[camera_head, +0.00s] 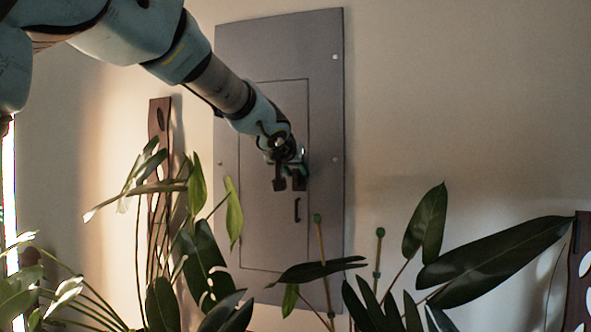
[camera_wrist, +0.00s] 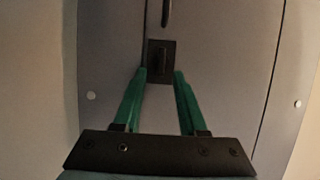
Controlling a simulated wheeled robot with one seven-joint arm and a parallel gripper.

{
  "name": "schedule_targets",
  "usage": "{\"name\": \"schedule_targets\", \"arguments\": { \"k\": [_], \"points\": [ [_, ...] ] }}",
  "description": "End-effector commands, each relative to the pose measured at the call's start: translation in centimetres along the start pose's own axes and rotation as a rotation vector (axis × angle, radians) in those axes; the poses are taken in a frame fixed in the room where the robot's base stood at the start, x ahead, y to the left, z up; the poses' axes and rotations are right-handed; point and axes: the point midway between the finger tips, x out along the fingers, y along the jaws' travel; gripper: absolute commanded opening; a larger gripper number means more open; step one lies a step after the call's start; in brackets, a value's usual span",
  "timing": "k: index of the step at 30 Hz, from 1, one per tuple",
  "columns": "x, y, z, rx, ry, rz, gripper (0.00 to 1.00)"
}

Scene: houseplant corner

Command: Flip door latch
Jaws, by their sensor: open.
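The grey door (camera_head: 265,235) is closed flush in a larger grey wall panel (camera_head: 325,110). The door latch (camera_wrist: 161,61) is a small dark plate with an upright raised tab, seen in the wrist view. My gripper (camera_wrist: 160,72) is open, its two green fingers on either side of the latch's lower part, with no visible grip on it. Whether the fingertips touch the plate cannot be told. In the head view my gripper (camera_head: 296,172) is at the door's right side and hides the latch. A dark pull handle (camera_head: 297,209) shows just below it; it also shows in the wrist view (camera_wrist: 166,12).
Leafy plants (camera_head: 205,265) stand in front of the door's lower left, and more large leaves (camera_head: 495,250) fill the lower right. Thin green-tipped stakes (camera_head: 378,255) rise between them. The wall right of the panel is bare higher up.

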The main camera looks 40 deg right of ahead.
Motion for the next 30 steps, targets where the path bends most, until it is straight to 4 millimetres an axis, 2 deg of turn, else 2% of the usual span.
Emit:
{"name": "schedule_targets", "arguments": {
  "k": [8,19,30],
  "points": [
    [0.11,-0.01,-0.02,-0.001,0.001,0.0,0.41],
    [0.1,-0.01,-0.01,-0.001,0.001,0.0,0.0],
    [0.09,-0.02,-0.02,-0.001,0.001,0.0,0.0]
  ]
}}
